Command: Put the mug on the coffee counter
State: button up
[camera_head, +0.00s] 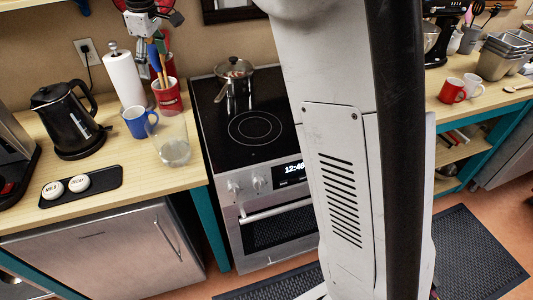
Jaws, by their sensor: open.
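A blue mug (135,122) stands upright on the left wooden counter (120,190), between a paper towel roll and a clear glass. A red mug (451,91) and a white mug (471,86) stand close together on the right counter. I cannot tell which mug or which counter the task means. The left counter holds a black kettle (68,120) and a black tray (105,184) with two white round-lidded items. My gripper (150,28) is partly in view at the top left, open, above the counter's back near the utensils. Nothing shows held in it.
A clear glass (174,148), a paper towel roll (122,78) and a red utensil crock (167,97) surround the blue mug. A stove (255,125) with a metal pan (234,70) adjoins it. My arm hides the middle. The left counter's front is partly clear.

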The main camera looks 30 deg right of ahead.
jog(key=s+d+r+m+t, duration=0.1)
jog(key=s+d+m, duration=0.3)
jog(key=s, duration=0.6)
jog(key=s+d+r+m+t, duration=0.15)
jog(key=s+d, duration=0.35)
jog(key=s, duration=0.5)
jog(key=s+d+f+m+t, duration=0.1)
jog(key=s+d+f+m, duration=0.1)
jog(key=s+f, duration=0.3)
jog(key=s+d+f+m+t, duration=0.1)
jog(key=s+d+f+m, duration=0.2)
jog(key=s, duration=1)
notch_tip(320, 180, down, 3)
jog(key=shift+s+d+r+m, duration=0.15)
jog(key=shift+s+r+m, duration=0.05)
jog(key=shift+s+m, duration=0.2)
jog(key=shift+t, duration=0.25)
notch_tip(320, 180, down, 4)
jog(key=b, duration=0.4)
jog(key=shift+f, duration=0.15)
